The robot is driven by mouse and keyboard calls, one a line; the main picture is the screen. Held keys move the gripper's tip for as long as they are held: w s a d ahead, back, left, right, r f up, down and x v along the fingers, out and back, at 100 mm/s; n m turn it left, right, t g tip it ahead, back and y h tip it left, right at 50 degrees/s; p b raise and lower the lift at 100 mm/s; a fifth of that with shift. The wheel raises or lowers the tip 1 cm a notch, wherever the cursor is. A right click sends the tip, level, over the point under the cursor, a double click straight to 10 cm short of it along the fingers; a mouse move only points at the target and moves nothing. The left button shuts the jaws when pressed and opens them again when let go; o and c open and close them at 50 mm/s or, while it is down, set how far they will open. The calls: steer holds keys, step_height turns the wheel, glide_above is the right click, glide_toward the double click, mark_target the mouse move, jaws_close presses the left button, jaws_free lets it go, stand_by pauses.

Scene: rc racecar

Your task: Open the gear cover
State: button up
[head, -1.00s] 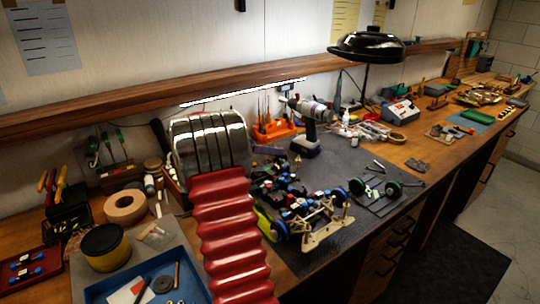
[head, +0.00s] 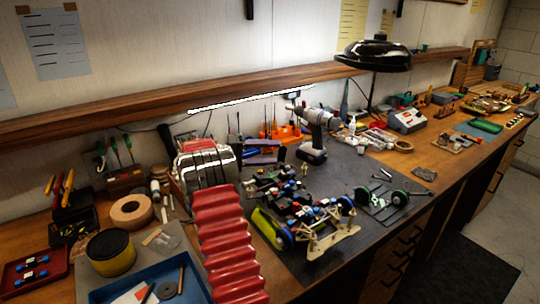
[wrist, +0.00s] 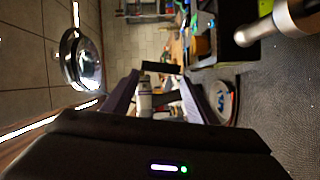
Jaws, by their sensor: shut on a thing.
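The RC car chassis (head: 303,212) sits on the dark mat in the head view, with blue, red and white parts, a green-yellow side and exposed gears too small to tell apart. My gripper (head: 279,151), with purple-grey fingers, is above and behind the chassis, apart from it. In the wrist view my gripper (wrist: 161,72) is closed on a small dark piece (wrist: 161,67) between its fingertips. I cannot tell if this is the gear cover. The cover's place on the chassis is not clear from here.
A drill (head: 313,120) stands on the mat behind the chassis, just right of my gripper. A wheel axle (head: 399,197) lies to the right. A black lamp (head: 374,55) hangs above. A blue tray (head: 205,284) and a tape roll (head: 131,209) are at left.

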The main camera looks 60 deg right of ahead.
steer(key=shift+w+d+f+n+g+h, duration=0.1)
steer(key=shift+w+f+n+g+h, duration=0.1)
steer(key=shift+n, duration=0.4)
steer(key=shift+w+d+f+n+g+h, duration=0.1)
steer(key=shift+w+f+n, duration=0.1)
steer(key=shift+n, duration=0.4)
steer(key=o, duration=1.1)
steer(key=shift+r, duration=0.2)
step_height(320, 180, up, 10)
steer(key=shift+f, duration=0.2)
steer(key=shift+c, duration=0.2)
